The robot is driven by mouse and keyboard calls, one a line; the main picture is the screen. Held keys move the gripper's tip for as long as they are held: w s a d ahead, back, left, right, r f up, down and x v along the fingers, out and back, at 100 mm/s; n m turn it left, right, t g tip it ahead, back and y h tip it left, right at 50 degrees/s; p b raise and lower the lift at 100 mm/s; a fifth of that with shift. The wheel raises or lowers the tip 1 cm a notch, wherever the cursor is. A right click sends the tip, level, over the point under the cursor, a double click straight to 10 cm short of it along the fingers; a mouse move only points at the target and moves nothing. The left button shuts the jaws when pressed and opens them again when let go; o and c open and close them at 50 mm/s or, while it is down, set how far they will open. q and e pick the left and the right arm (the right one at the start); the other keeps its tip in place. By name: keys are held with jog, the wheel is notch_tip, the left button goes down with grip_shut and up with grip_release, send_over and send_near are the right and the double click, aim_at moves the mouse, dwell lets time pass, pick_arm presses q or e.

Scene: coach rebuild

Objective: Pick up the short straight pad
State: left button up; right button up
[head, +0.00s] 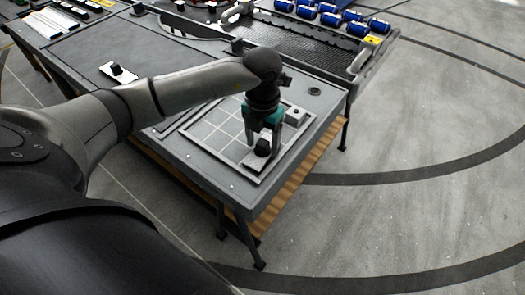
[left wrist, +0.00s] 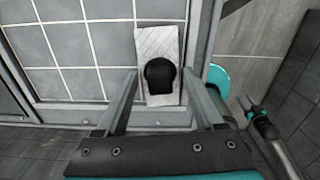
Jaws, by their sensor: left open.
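A short, straight, pale pad (left wrist: 158,42) with a rounded black knob (left wrist: 160,76) lies on the gridded panel in the left wrist view. In the head view the black knob (head: 263,148) shows under my left gripper (head: 263,147), and the pad beneath it is mostly hidden. My left gripper, also in the left wrist view (left wrist: 161,74), is open and points down. Its two fingers stand on either side of the knob, with gaps between. I cannot tell how far the fingertips are above the pad.
The gridded panel (head: 203,132) is set in the grey table (head: 200,172). A small grey block (head: 296,114) sits right of the gripper. A white plate with a black knob (head: 118,72) lies further left.

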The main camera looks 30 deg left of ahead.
pick_arm(q)
grip_shut()
dwell(0.5)
